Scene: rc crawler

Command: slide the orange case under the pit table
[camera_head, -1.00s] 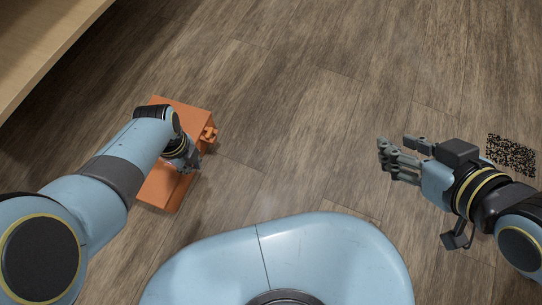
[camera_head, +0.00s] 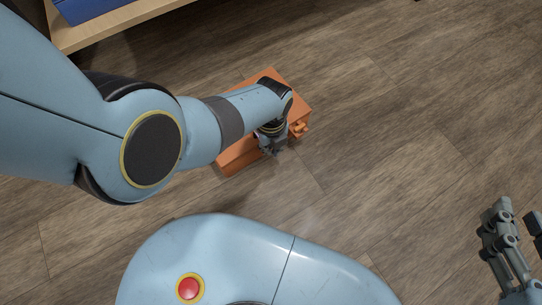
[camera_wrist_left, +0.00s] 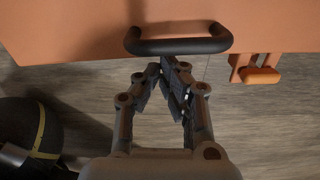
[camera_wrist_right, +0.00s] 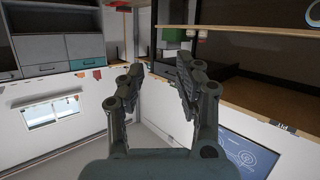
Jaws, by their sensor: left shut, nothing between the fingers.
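The orange case (camera_head: 238,156) lies on the wooden floor, partly hidden by my left arm. In the left wrist view the case (camera_wrist_left: 75,32) fills the top, with a dark handle (camera_wrist_left: 178,46) and an orange latch (camera_wrist_left: 260,74). My left gripper (camera_head: 272,149) is at the case's near side. Its fingertips (camera_wrist_left: 170,67) meet just below the handle, with nothing between them; I cannot tell whether they touch it. A wooden top (camera_head: 125,27), perhaps the pit table, shows at the upper left. My right gripper (camera_head: 515,218) is open and empty, away from the case.
A blue object (camera_head: 88,10) lies on the wooden top. The floor (camera_head: 400,130) right of the case is clear. The right wrist view shows white panels (camera_wrist_right: 70,115), drawers (camera_wrist_right: 85,45) and a wooden shelf (camera_wrist_right: 245,95).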

